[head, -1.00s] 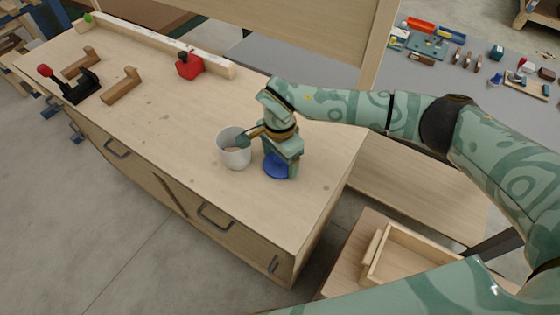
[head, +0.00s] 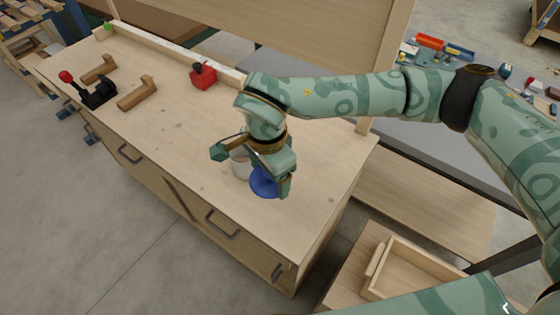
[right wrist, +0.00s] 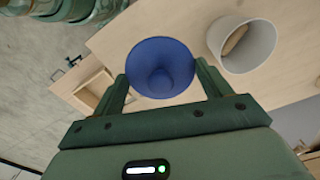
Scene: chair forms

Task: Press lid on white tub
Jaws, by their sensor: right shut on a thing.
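The white tub (head: 240,168) stands upright on the wooden bench, partly hidden behind my right gripper in the head view. In the right wrist view, the tub (right wrist: 262,47) is open at the top, with something tan showing inside. The blue lid (head: 264,184) is round and held at the right of the tub in the head view. My right gripper (head: 271,179) is shut on it. In the right wrist view the lid (right wrist: 160,62) sits between the two fingers, apart from the tub in the picture. Its height above the bench is hard to tell. My left gripper is not in view.
A red block-like object (head: 203,76), wooden L-shaped pieces (head: 137,94) and a black clamp with a red knob (head: 98,93) lie farther left on the bench (head: 180,150). A wooden tray (head: 405,270) is at the lower right. The bench between is clear.

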